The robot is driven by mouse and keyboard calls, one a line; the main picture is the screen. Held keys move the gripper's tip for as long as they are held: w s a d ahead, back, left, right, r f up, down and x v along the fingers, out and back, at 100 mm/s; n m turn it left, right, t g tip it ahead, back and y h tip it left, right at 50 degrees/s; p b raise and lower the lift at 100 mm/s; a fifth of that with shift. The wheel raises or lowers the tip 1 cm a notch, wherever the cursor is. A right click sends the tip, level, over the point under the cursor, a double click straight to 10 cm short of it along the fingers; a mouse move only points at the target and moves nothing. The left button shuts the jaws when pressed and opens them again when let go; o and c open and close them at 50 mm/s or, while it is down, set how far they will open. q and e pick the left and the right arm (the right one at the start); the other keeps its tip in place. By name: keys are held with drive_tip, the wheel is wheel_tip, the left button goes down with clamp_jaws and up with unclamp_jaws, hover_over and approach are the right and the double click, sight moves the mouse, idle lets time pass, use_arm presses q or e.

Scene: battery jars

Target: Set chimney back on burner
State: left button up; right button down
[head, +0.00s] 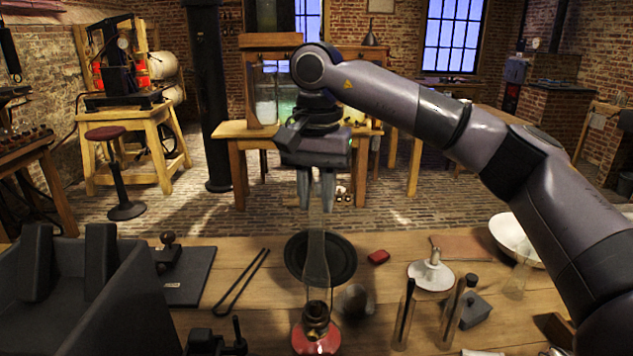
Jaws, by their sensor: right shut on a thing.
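A clear glass chimney (316,262) hangs upright below my right gripper (316,192), which is shut on its top end. The chimney is faint and partly see-through. Its lower end shows right at the brass burner (316,312) of a small red lamp (314,341) at the front of the workbench. The chimney looks in line with the burner, but I cannot tell whether they touch. My left gripper is not in view.
A round dark plate (340,248) lies behind the chimney. A large dark apparatus (70,300) fills the left.

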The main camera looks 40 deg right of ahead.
sight(317, 217)
drive_tip(key=shift+f, duration=0.4)
idle(0.8)
drive_tip(key=shift+f+b, duration=0.45)
drive_tip(key=shift+f, duration=0.35)
idle(0.4)
idle(0.7)
drive_tip(key=shift+f+b, duration=0.35)
drive_tip(key=shift+f, duration=0.6)
idle(0.4)
drive_tip(key=c, duration=0.8)
unclamp_jaws()
